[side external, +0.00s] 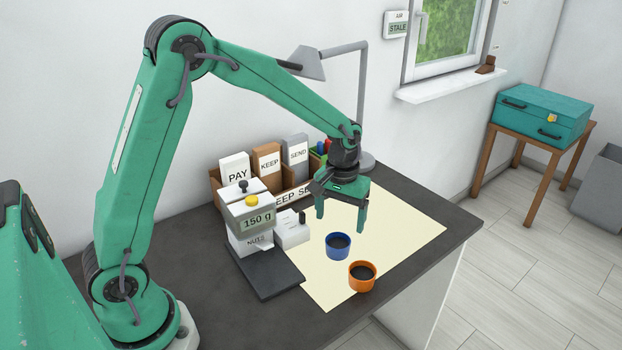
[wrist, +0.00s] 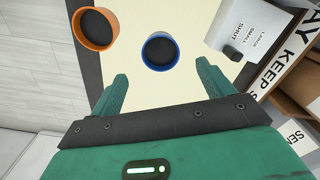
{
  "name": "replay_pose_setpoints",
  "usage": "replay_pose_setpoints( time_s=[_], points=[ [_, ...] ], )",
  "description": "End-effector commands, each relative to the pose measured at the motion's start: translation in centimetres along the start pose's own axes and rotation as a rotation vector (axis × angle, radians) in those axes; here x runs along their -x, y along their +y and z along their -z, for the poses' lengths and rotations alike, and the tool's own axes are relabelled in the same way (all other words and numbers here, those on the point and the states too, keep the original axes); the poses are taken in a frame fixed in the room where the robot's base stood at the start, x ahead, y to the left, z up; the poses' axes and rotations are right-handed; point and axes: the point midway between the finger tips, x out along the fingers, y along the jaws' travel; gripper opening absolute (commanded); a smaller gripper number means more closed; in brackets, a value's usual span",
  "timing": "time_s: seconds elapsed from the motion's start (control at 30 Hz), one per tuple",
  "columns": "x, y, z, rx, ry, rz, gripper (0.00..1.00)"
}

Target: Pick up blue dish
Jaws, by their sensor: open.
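The blue dish (side external: 338,246) is a small round cup with a dark inside. It stands upright on the cream mat (side external: 405,215). In the wrist view the blue dish (wrist: 160,51) lies just beyond my fingertips, a little right of their left finger and between the two finger lines. My gripper (side external: 341,222) is open and empty, above the mat and slightly behind the dish in the side view. Its two fingers also show in the wrist view (wrist: 162,72), apart from the dish.
An orange dish (side external: 362,276) stands close to the blue one, nearer the front edge. A white dispenser (side external: 248,222) with a dark plate (side external: 268,275) stands left. A box of labelled files (side external: 265,180) and a grey lamp (side external: 362,90) are behind. The mat's right side is clear.

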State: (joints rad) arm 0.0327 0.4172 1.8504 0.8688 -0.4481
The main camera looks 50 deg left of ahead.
Motion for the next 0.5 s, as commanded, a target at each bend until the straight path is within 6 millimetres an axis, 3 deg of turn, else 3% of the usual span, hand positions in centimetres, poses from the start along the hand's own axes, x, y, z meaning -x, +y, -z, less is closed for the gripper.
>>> replay_pose_setpoints(
  time_s=[0.27,0.5],
  points=[
    [-0.5,0.1,0.1,0.005,-0.006,0.003,0.8],
    [-2.2,0.1,0.1,0.005,-0.007,0.003,0.8]
  ],
)
